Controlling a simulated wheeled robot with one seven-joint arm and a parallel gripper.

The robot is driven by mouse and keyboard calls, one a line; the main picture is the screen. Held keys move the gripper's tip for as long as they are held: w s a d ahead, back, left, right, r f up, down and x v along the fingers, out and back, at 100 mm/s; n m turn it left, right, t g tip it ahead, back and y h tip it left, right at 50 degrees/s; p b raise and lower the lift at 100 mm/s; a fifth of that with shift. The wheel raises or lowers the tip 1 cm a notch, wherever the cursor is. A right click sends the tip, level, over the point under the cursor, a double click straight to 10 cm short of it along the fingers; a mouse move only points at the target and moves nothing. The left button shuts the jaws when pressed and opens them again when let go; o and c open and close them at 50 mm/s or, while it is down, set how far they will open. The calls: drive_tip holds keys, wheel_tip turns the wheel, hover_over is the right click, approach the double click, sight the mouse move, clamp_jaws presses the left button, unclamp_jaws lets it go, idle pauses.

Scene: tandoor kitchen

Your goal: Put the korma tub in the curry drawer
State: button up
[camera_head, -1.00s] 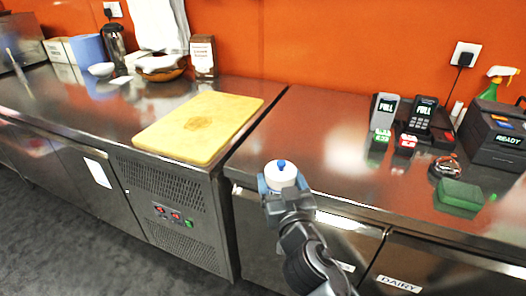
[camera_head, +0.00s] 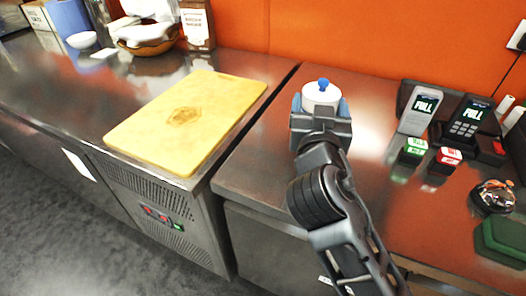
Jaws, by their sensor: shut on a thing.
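My gripper (camera_head: 321,108) is shut on a white tub (camera_head: 321,93) with a blue knob on its lid. The tub is upright between the blue-tipped fingers and appears in front of the right-hand steel counter; its lower part is hidden by the gripper. I cannot read a label on it, so I cannot tell whether it is the korma tub. Drawer fronts (camera_head: 262,238) under the right-hand counter are shut and partly hidden by my arm. No curry label is readable on them.
A yellow cutting board (camera_head: 188,120) lies on the left counter. A card terminal (camera_head: 466,122), a second device reading FULL (camera_head: 418,110), small green (camera_head: 413,151) and red (camera_head: 447,159) blocks and a green sponge (camera_head: 503,238) stand at right. A bowl (camera_head: 149,42) is at the back.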

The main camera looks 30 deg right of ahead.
drive_tip(key=shift+w+d+r, duration=0.1)
drive_tip(key=shift+d+r, duration=0.05)
drive_tip(key=shift+d, duration=0.05)
drive_tip(key=shift+a, duration=0.1)
drive_tip(key=w+a+f, duration=0.1)
drive_tip(key=a+f, duration=0.1)
drive_tip(key=a, duration=0.1)
drive_tip(key=w+a+f, duration=0.2)
drive_tip(key=a, duration=0.2)
drive_tip(key=w+a+f+p, duration=0.1)
drive_tip(key=w+a+f, duration=0.1)
drive_tip(key=a+f, duration=0.1)
drive_tip(key=shift+a, duration=0.2)
drive_tip(key=shift+f, duration=1.85)
drive_tip(key=shift+f+b, duration=0.15)
drive_tip(key=shift+b, duration=0.15)
drive_tip(key=o, duration=1.2)
drive_tip(key=shift+p, duration=0.95)
